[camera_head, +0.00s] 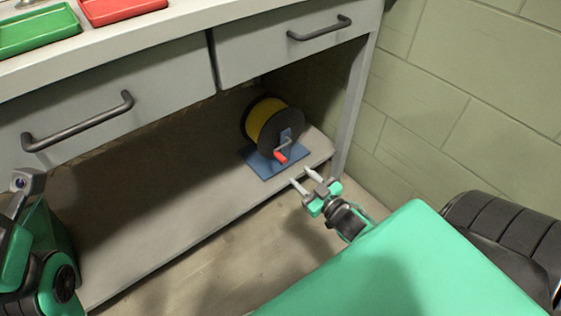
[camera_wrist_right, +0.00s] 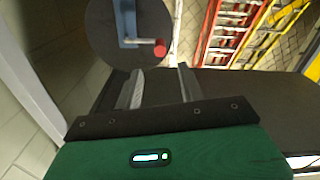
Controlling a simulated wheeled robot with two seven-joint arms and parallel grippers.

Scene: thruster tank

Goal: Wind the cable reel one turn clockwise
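The cable reel (camera_head: 267,122) holds yellow cable between dark round flanges. It stands on a blue base plate (camera_head: 262,168) on the lower shelf, near its right end. A crank with a red handle (camera_head: 280,157) sticks out at the front; the handle also shows in the right wrist view (camera_wrist_right: 159,48). My right gripper (camera_head: 303,178) is in front of the shelf edge, a little below and right of the handle. Its fingers are apart with nothing between them, and it is not touching the handle. My left gripper (camera_head: 24,184) is at the left edge, its fingers not clearly shown.
The reel's shelf (camera_head: 170,215) lies under drawers with dark handles (camera_head: 80,122), and the bench leg (camera_head: 355,105) stands right of the reel. Green (camera_head: 38,32) and red (camera_head: 118,8) trays are on top. Ladders (camera_wrist_right: 235,30) show in the right wrist view. The shelf left of the reel is clear.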

